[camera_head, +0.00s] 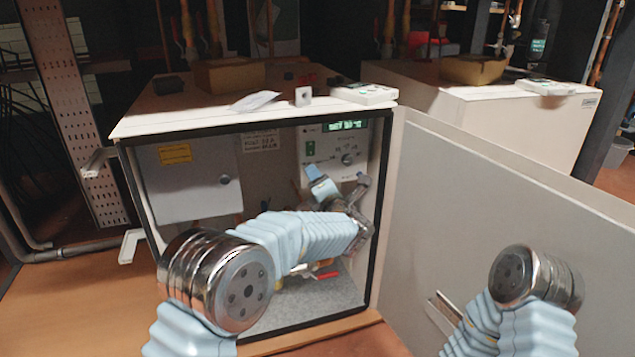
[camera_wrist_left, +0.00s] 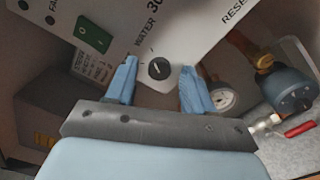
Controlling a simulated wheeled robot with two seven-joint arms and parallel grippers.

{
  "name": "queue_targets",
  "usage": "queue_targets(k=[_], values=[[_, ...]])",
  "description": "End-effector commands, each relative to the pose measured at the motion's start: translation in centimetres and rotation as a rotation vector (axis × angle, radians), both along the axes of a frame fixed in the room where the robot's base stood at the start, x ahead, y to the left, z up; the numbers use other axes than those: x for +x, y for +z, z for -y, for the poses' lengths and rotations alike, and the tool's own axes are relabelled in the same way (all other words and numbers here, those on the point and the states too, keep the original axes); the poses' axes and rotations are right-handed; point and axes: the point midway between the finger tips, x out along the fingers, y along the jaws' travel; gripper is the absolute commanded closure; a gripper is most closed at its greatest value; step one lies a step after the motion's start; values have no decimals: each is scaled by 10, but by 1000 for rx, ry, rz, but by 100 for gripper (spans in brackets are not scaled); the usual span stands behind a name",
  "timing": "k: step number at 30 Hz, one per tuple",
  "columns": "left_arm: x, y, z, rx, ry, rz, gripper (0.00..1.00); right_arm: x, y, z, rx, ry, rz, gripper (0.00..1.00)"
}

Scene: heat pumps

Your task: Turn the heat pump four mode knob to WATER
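The mode knob (camera_wrist_left: 159,68) is a round dark knob on the white control panel (camera_head: 335,150) inside the open cabinet. It also shows in the head view (camera_head: 348,159). In the left wrist view the word WATER (camera_wrist_left: 146,33) is printed near the knob, up and to the left. The knob's pointer direction is too small to tell for sure. My left gripper (camera_wrist_left: 160,66) is open, its two blue fingertips on either side of the knob in the wrist view. Contact cannot be told. My right arm is at the lower right, its gripper out of view.
A green switch (camera_wrist_left: 93,34) sits on the panel. A gauge (camera_wrist_left: 222,99), a blue-grey pump (camera_wrist_left: 285,88) and a red-handled valve (camera_wrist_left: 300,129) lie below and right. The open cabinet door (camera_head: 500,200) stands right. A grey box (camera_head: 190,180) fills the cabinet's left.

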Motion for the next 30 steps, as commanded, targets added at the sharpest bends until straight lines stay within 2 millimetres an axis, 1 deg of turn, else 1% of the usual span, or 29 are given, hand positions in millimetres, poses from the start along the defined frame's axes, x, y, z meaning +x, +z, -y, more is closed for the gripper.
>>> queue_targets(k=[7, 11, 14, 21, 24, 27, 30], values=[[-1, 0, 0, -1, 0, 1, 47, 0, 0, 0, 0, 0, 0, 57], [-11, 0, 4, -1, 0, 0, 47, 0, -1, 0, 0, 0, 0, 57], [-29, 1, 10, -1, -2, 0, 47, 0, -1, 0, 0, 0, 0, 57], [-86, 0, 28, 0, -4, 0, 47, 0, -2, 0, 0, 0, 1, 57], [-106, 0, 35, 1, -2, 0, 47, 0, -2, 0, 0, 0, 1, 57], [-120, 0, 39, -1, -1, 0, 47, 0, -2, 0, 0, 0, 1, 57], [-128, 0, 42, -1, -1, 1, 47, 0, -2, 0, 0, 0, 1, 57]])
